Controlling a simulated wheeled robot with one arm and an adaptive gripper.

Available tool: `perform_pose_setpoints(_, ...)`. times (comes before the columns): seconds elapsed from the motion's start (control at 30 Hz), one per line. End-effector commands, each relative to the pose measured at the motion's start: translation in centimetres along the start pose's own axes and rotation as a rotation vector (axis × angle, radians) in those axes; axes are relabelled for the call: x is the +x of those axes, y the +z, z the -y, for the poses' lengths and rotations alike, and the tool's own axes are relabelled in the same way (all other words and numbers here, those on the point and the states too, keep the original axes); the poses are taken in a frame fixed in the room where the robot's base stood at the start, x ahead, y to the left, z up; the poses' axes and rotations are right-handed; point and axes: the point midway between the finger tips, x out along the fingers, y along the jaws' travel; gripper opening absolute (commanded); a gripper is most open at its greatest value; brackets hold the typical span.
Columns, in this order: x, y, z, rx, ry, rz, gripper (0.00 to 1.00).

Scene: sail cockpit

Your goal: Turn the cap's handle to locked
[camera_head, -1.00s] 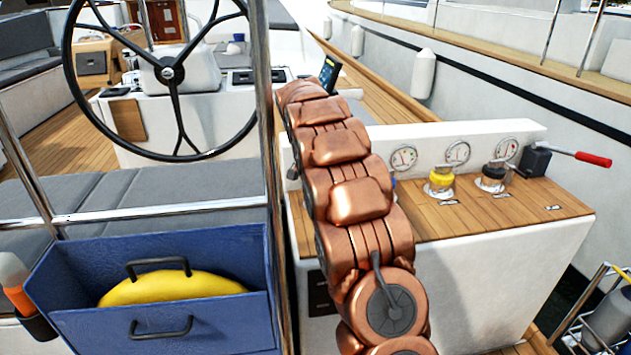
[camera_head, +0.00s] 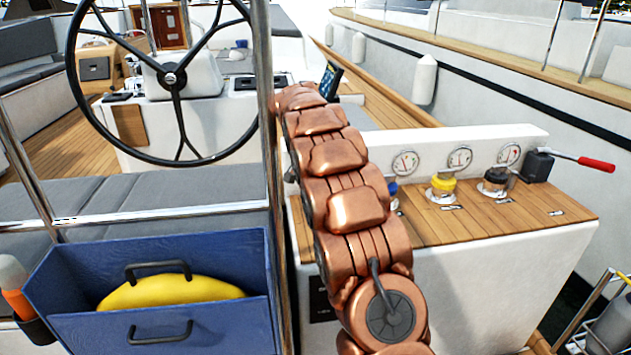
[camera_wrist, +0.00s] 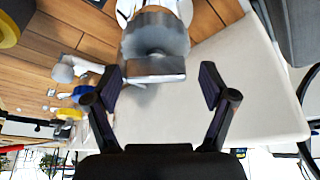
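Three caps stand in a row on the console's wooden top in the head view: a blue cap (camera_head: 392,189) partly hidden by my arm, a yellow cap (camera_head: 443,185) and a black cap (camera_head: 494,179). In the wrist view, a blue cap (camera_wrist: 82,94) and a yellow one (camera_wrist: 68,114) show small at the left. My gripper (camera_wrist: 165,90) is open, its fingers apart and empty. Beyond the fingertips is a blurred grey round piece with a flat metal block (camera_wrist: 155,68); I cannot tell whether it is a cap's handle. My arm hides the gripper in the head view.
The white console (camera_head: 490,270) carries gauges and a red-handled lever (camera_head: 597,164). A steel post (camera_head: 264,90) stands close left of my arm. A blue box (camera_head: 60,290) holds something yellow. A steering wheel (camera_head: 170,78) is behind.

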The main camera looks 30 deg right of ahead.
Motion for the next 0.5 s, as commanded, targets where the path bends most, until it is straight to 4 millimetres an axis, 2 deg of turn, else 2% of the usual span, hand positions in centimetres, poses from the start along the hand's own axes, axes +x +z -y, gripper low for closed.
perform_pose_setpoints(0.33,-0.1,-0.2,-0.1,0.001,0.002,-0.001,0.88)
perform_pose_setpoints(0.5,-1.0,-0.7,-0.1,0.002,0.001,-0.003,0.88)
